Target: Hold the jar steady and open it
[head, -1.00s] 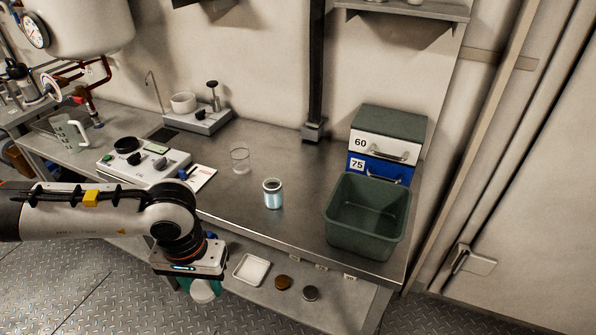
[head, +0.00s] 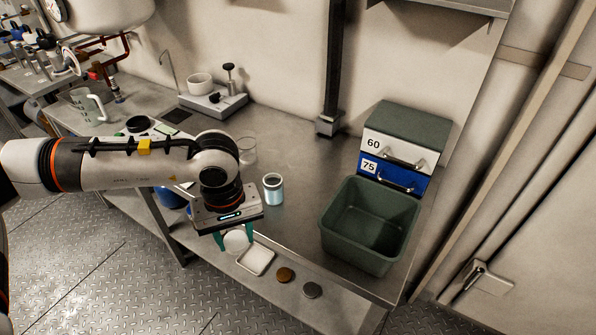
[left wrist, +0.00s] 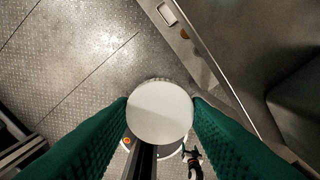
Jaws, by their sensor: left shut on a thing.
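My left gripper (head: 236,240) has green fingers and is shut on a white round lid-like thing (head: 237,242), held in front of the bench's front edge. In the left wrist view this lid-like thing (left wrist: 160,112) is a plain white disc with a ridged rim, between both fingers. Whether a jar body is under it is hidden. A small clear jar (head: 273,190) with pale blue contents stands upright on the bench, right of and beyond my left gripper and apart from it. I cannot tell whether its top is covered. My right gripper is not in the head view.
A green bin (head: 340,250) stands at the bench's right end, before drawers marked 60 and 75 (head: 397,150). A clear beaker (head: 246,150) is partly behind my left arm. A white tray (head: 255,260) and two small discs lie on the lower shelf.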

